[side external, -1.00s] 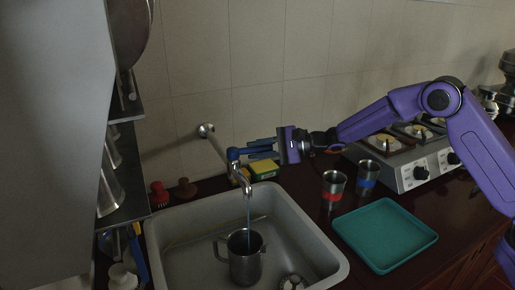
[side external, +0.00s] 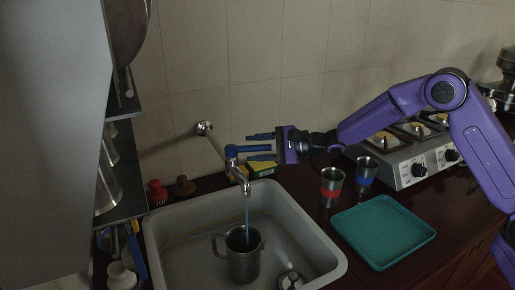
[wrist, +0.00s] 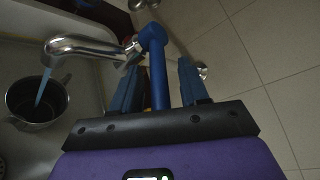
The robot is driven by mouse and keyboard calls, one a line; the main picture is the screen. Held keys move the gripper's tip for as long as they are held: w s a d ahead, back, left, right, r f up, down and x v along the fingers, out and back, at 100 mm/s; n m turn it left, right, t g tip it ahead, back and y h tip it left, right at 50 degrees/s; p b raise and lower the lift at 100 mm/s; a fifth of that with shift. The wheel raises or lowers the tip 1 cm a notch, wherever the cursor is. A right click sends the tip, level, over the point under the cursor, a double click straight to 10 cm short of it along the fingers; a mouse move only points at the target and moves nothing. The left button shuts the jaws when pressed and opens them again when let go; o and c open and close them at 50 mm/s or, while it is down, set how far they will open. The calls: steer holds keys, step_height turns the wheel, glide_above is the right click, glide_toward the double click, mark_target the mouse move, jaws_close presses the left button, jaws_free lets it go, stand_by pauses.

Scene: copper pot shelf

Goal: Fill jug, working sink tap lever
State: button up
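The silver wall tap (side external: 238,173) has a blue lever (side external: 232,151) on top. A thin blue stream runs from the spout into the metal jug (side external: 242,262), which stands upright in the sink (side external: 333,262). The jug also shows in the wrist view (wrist: 37,104); its fill level is unclear. My gripper (side external: 251,148) is open, with one finger on each side of the lever. In the wrist view, the lever (wrist: 157,75) stands between the parted fingers, with a clear gap at the right finger.
A yellow-green sponge (side external: 262,168) lies behind the sink near my gripper. Cups with a red band (side external: 332,193) and a blue band (side external: 365,181) stand right of the sink. A teal tray (side external: 383,232) lies in front, empty. A stove (side external: 410,165) stands behind.

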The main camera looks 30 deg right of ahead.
steer(key=v, duration=1.7)
steer(key=shift+d, duration=0.15)
steer(key=shift+s+r, duration=0.1)
steer(key=shift+s, duration=0.05)
stand_by(2.9)
